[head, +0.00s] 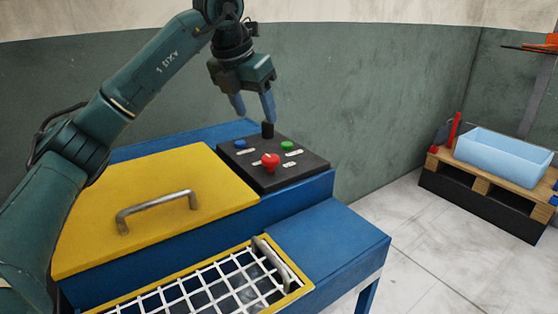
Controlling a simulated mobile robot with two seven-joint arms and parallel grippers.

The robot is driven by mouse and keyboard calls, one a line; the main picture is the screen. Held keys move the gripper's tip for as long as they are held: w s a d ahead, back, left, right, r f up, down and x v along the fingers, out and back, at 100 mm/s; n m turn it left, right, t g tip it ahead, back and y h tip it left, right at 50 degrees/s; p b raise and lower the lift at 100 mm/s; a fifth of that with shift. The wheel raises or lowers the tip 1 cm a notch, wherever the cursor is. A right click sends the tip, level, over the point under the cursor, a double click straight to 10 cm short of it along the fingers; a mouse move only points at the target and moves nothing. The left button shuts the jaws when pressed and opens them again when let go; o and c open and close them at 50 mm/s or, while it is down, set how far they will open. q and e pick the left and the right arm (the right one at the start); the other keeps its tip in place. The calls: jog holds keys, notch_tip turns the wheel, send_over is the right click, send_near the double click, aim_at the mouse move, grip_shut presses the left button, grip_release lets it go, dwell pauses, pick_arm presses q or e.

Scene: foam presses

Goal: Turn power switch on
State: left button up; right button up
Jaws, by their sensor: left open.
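The black control panel (301,165) sits on the back right of the blue machine. It carries a black switch knob (267,130) at its far edge, a blue button (240,144), a green button (287,146) and a red mushroom-shaped knob (270,161). Small white labels lie beside them, too small to read. My left gripper (253,108) is open, pointing down above the far edge of the panel. Its blue fingertips are just above the black knob, and the right one is nearest to it. I cannot tell whether they touch. My right gripper is not in view.
A yellow lid (160,215) with a metal handle (157,208) covers the machine's left part. A white grid (205,288) in a yellow frame is in front. A light blue bin (503,157) stands on a wooden pallet at right. The wall is close behind the panel.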

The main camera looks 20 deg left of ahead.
aim_at(270, 157)
pick_arm(q)
jog(key=x, duration=1.2)
jog(key=shift+s, duration=0.1)
jog(key=shift+w+f, duration=0.25)
jog(key=shift+f, duration=0.3)
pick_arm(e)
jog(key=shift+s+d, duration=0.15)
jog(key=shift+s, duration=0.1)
pick_arm(q)
jog(key=shift+c, duration=0.5)
jog(key=c, duration=0.9)
jog(key=shift+o, duration=0.2)
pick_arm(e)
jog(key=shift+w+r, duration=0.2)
